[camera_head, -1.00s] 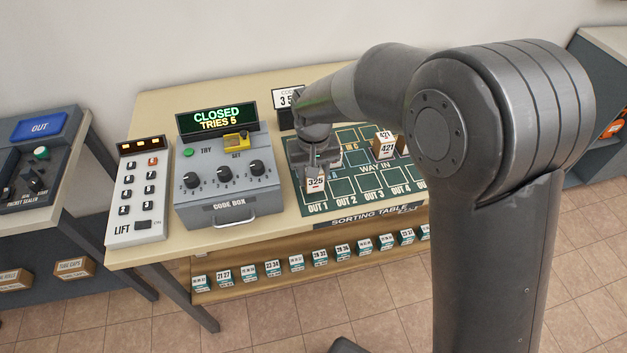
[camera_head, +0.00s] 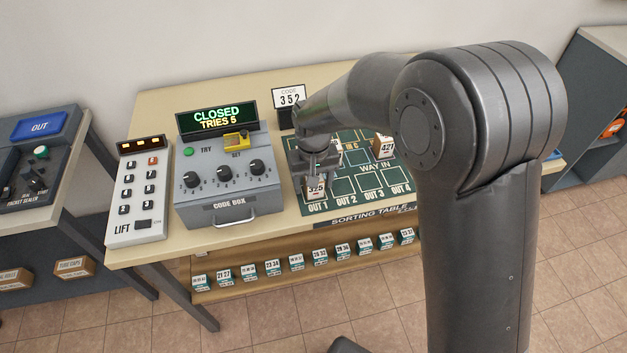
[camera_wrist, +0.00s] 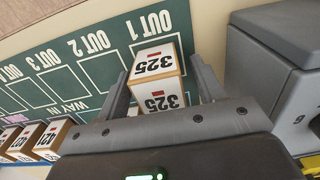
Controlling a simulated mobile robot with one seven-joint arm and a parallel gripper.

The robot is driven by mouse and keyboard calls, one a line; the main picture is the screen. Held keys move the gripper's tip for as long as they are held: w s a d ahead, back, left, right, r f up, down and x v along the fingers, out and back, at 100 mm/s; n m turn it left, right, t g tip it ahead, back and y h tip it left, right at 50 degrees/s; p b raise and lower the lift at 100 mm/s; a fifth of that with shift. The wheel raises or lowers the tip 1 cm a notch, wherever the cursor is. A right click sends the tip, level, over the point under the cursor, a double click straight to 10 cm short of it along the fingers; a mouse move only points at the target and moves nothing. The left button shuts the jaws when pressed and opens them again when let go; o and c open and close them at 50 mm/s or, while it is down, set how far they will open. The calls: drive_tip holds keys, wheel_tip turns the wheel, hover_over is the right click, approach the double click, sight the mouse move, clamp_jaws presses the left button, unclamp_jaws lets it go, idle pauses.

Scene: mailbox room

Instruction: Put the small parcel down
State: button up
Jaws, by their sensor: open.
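The small parcel (camera_head: 315,190) is a white-topped cardboard box marked 325. It stands upright at the OUT 1 square of the green sorting mat (camera_head: 347,204), at the mat's near left corner. In the wrist view the parcel (camera_wrist: 156,64) sits between the two fingers of my gripper (camera_wrist: 160,72). The fingers are apart, with a narrow gap visible beside the parcel. In the head view my gripper (camera_head: 314,172) is directly over the parcel and hides part of it. The parcel's underside is hidden.
The grey code box (camera_head: 228,185) stands just left of the mat, its display reading CLOSED, TRIES 5. Other parcels, one marked 421 (camera_head: 385,147), stand farther right. The OUT 2 square is empty.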

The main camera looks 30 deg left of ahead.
drive_tip(key=shift+r, duration=0.1)
wheel_tip(320, 180, up, 12)
idle(0.5)
drive_tip(key=w+d+r+m+t, duration=0.1)
drive_tip(key=d+r, duration=0.2)
drive_tip(key=d, duration=0.5)
drive_tip(key=d+r+m+t+y, duration=0.15)
drive_tip(key=d+r, duration=0.25)
drive_tip(key=d, duration=0.4)
drive_tip(key=w+d+r+m+h, duration=0.1)
drive_tip(key=d+r+m, duration=0.15)
drive_tip(key=d, duration=0.55)
drive_tip(key=s+d+m+t, duration=0.1)
drive_tip(key=s+d+m, duration=0.1)
drive_tip(key=s+d, duration=0.4)
drive_tip(key=s+d+m+t, duration=0.2)
drive_tip(key=s+d, duration=0.4)
drive_tip(key=d, duration=0.7)
drive_tip(key=shift+s+d+r, duration=0.15)
drive_tip(key=shift+s+r, duration=0.05)
drive_tip(key=shift+r, duration=0.1)
